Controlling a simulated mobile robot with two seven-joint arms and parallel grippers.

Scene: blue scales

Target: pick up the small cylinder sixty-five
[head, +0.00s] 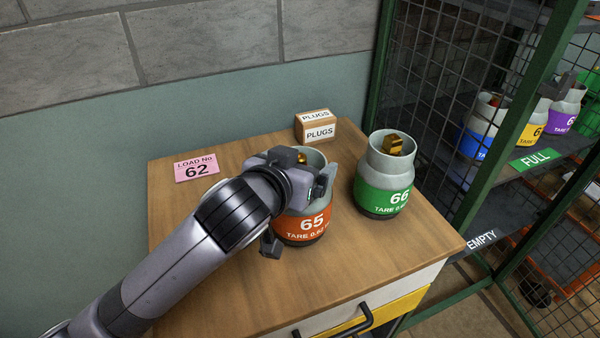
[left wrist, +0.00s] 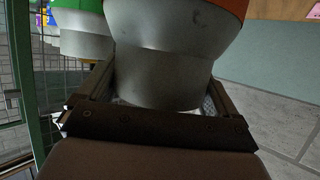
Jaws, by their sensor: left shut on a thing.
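The small cylinder sixty-five (head: 304,226) has a grey body and an orange band reading 65 and TARE. It stands upright at the wooden tabletop; I cannot tell whether its base is clear of the wood. My left gripper (head: 300,208) is shut on it from above, with fingers on either side of its upper part, hiding much of its top. In the left wrist view its grey collar (left wrist: 165,65) sits between the fingers, with the orange band at the top edge. My right gripper is not in view.
A green-banded cylinder 66 (head: 384,185) stands close on the right. A green mesh cage (head: 455,110) with shelved cylinders stands right. The front left tabletop is under my arm.

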